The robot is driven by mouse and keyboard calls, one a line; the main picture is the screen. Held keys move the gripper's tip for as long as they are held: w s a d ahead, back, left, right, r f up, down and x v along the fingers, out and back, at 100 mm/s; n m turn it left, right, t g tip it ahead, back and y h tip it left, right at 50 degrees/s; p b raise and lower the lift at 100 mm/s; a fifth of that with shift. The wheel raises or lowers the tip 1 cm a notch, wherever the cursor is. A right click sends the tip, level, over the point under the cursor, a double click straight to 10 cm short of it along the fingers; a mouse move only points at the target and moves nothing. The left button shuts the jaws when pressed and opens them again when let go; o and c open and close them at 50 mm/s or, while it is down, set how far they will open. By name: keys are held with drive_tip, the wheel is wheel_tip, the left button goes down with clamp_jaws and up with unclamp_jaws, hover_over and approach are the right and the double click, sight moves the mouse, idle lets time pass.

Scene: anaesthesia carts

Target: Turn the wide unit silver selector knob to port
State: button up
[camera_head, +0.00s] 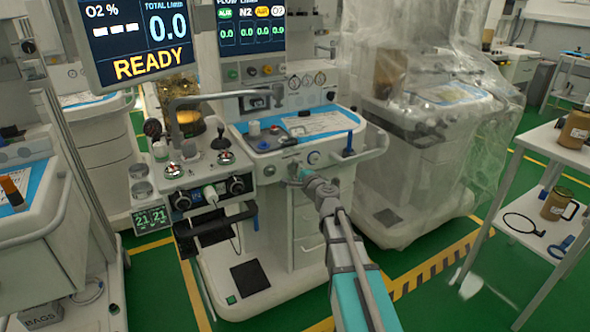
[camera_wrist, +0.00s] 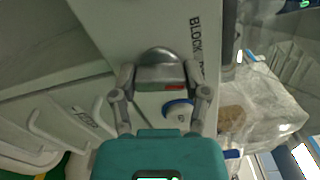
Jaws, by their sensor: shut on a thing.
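The wide unit is the white anaesthesia cart (camera_head: 290,215) in the middle of the head view. The silver selector knob (camera_wrist: 160,54) shows in the wrist view on its white front panel, as a rounded metal shape with a bar across it and a small red mark. My gripper (camera_wrist: 160,76) has one finger at each end of this bar and is shut on it. In the head view my gripper (camera_head: 298,176) is at the cart's front panel, below the worktop, and the knob is mostly hidden there. Lettering beginning "BLOCK" (camera_wrist: 194,35) is printed beside the knob.
A blue-and-white round knob (camera_wrist: 178,113) sits close to my right finger. Drawer handles (camera_wrist: 50,140) lie to the left in the wrist view. A plastic-covered cart (camera_head: 420,150) stands to the right, and a white shelf trolley (camera_head: 560,150) at the far right.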

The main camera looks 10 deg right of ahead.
drive_tip(key=m, duration=0.6)
drive_tip(key=shift+m, duration=0.3)
idle(0.4)
drive_tip(key=o, duration=1.2)
drive_tip(key=shift+c, duration=0.2)
drive_tip(key=v, duration=1.2)
